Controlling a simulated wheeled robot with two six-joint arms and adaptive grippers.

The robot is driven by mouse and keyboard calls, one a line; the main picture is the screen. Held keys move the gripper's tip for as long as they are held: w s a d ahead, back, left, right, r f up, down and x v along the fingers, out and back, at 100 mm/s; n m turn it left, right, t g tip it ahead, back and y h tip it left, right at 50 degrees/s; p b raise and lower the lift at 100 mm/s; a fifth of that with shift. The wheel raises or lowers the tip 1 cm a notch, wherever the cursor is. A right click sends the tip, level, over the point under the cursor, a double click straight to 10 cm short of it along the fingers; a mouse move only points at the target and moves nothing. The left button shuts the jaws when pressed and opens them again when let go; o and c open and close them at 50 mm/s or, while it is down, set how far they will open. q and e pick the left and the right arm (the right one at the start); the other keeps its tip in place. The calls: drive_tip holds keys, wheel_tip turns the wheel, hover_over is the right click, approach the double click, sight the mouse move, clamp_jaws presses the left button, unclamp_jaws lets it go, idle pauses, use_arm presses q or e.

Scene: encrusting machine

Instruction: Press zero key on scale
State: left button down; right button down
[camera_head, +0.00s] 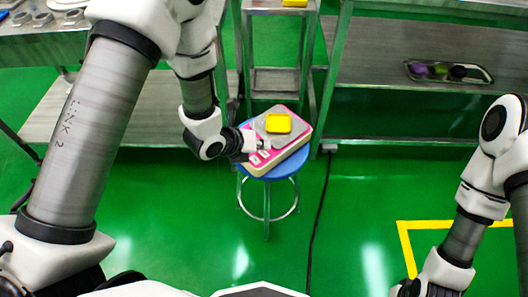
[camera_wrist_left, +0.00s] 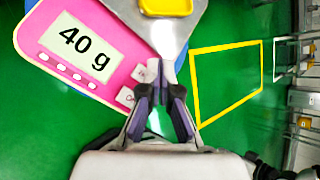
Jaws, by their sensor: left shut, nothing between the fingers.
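The pink scale (camera_head: 287,152) sits on a round blue stool (camera_head: 268,176). In the left wrist view the scale (camera_wrist_left: 122,62) has a display (camera_wrist_left: 82,50) reading "40 g". A row of small white buttons (camera_wrist_left: 62,65) lies below the display. Two larger white keys, one nearer (camera_wrist_left: 126,97) and one farther (camera_wrist_left: 144,72), sit by the fingers; their labels are too small to read. A yellow dish (camera_head: 278,123) rests on the metal pan. My left gripper (camera_head: 258,146) is shut and empty, its tips close beside the keys; contact is unclear. My right gripper (camera_head: 408,288) is partly cut off.
A metal rack (camera_head: 277,82) stands behind the stool. A steel table (camera_head: 400,75) at the right carries a tray (camera_head: 476,82) with small coloured items. A bench (camera_head: 50,40) stands at the left. Yellow floor lines (camera_head: 404,245) mark the open green floor.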

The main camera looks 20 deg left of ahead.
sight(262, 154)
idle(0.3)
use_arm(q)
drive_tip(key=shift+f+b, duration=0.45)
drive_tip(key=shift+b, duration=0.05)
drive_tip(key=shift+f+b, duration=0.3)
drive_tip(key=shift+f, duration=0.05)
idle(0.3)
drive_tip(key=shift+r, duration=0.15)
drive_tip(key=shift+r+p, duration=0.45)
drive_tip(key=shift+r, duration=0.2)
wheel_tip(262, 154, up, 5)
drive_tip(key=p, duration=0.3)
drive_tip(key=shift+p, duration=0.3)
